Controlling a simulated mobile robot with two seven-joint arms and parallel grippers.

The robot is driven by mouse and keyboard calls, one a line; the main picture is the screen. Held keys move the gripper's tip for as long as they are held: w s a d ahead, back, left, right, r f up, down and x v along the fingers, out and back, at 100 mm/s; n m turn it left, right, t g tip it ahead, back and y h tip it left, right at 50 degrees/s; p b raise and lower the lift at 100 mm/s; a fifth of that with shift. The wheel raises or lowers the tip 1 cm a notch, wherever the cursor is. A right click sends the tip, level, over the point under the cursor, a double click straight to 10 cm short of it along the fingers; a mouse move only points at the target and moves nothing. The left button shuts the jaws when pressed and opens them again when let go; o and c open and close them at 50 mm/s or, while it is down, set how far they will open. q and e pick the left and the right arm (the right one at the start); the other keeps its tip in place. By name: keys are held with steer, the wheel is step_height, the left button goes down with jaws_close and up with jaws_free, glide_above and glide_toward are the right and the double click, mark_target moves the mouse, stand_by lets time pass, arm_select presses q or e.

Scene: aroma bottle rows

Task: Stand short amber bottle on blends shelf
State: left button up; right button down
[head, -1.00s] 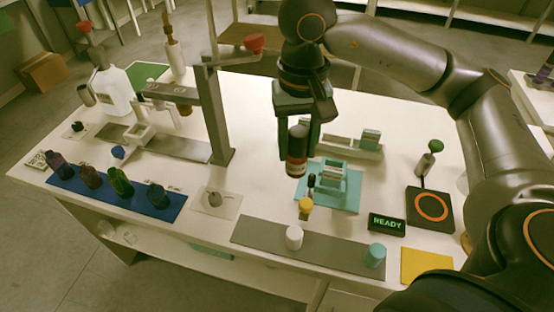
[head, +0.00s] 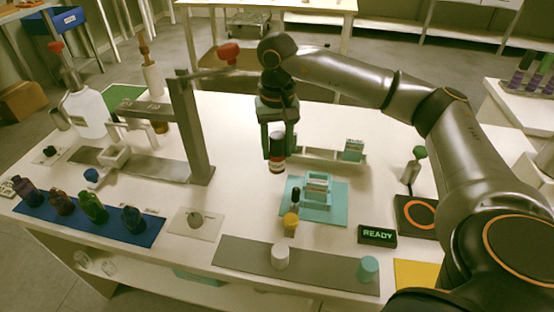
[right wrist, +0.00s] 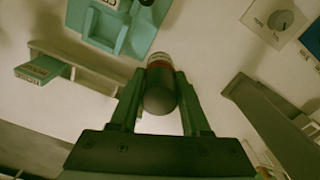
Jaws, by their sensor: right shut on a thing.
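My right gripper (head: 277,140) is shut on a short amber bottle (head: 277,158) with a dark cap and a pale band. It holds the bottle above the white table, behind the teal tray. In the right wrist view the bottle (right wrist: 160,88) sits between the two fingers (right wrist: 160,110), its dark cap toward the camera. A low pale shelf (head: 318,156) stands behind the teal tray, with a labelled teal block (head: 353,150) at its right end. The shelf also shows in the right wrist view (right wrist: 85,65); its lettering is unreadable. My left gripper is out of view.
The teal tray (head: 335,212) holds a small rack, with dark and yellow-capped items beside it. A grey post (head: 192,130) stands left of my gripper. Several coloured bottles stand on a blue mat (head: 150,233). A READY display (head: 377,235) is front right.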

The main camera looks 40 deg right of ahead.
mark_target(277, 159)
steer(key=shift+w+d+f, duration=0.2)
steer(key=shift+w+f, duration=0.1)
steer(key=shift+f, duration=0.15)
steer(key=shift+w+d+f+b, duration=0.15)
steer(key=shift+f+b, duration=0.05)
steer(key=shift+f, duration=0.75)
steer(key=shift+w+d+f+b, duration=0.1)
steer(key=shift+f+b, duration=0.05)
steer(key=shift+f, duration=0.75)
steer(key=shift+f, duration=0.2)
steer(key=shift+c, duration=1.8)
jaws_free()
